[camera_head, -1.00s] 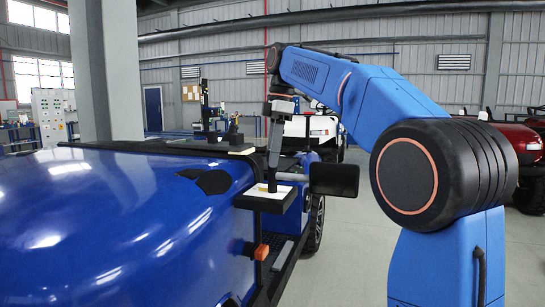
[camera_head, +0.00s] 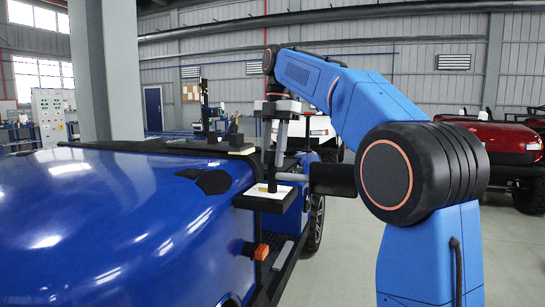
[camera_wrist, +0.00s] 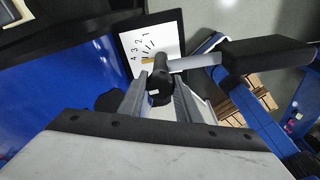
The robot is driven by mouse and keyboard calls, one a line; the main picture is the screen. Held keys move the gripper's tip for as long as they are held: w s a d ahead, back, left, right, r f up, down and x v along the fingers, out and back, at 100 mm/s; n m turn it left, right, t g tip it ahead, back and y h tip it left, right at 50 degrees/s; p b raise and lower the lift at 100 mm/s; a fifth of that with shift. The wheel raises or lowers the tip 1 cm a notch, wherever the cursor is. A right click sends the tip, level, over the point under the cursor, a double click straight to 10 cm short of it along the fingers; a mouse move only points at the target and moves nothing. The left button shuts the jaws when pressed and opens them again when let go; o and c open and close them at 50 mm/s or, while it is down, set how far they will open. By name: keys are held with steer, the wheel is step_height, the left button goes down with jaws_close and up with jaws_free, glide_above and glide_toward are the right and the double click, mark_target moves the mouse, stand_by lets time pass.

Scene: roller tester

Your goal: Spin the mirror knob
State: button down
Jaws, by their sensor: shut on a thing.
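The mirror knob (camera_wrist: 159,80) is a dark upright piece on a white dial plate (camera_wrist: 128,38) numbered 1 to 4. In the wrist view its yellow pointer (camera_wrist: 148,60) lies near the 4. My gripper (camera_wrist: 160,88) is shut on the knob, one grey finger on each side. In the head view my gripper (camera_head: 272,183) reaches down onto the dial plate (camera_head: 258,202), and its fingers hide most of the knob. A grey rod links the knob area to the black mirror (camera_head: 333,180), which also shows in the wrist view (camera_wrist: 266,58).
The dial plate sits beside the blue vehicle's hood (camera_head: 110,225). A grey pillar (camera_head: 105,70) and a control cabinet (camera_head: 48,115) stand behind at left. A red vehicle (camera_head: 500,145) is at right. The floor at right is open.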

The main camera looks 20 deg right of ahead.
steer(key=shift+n, duration=1)
steer(key=c, duration=1.2)
jaws_free()
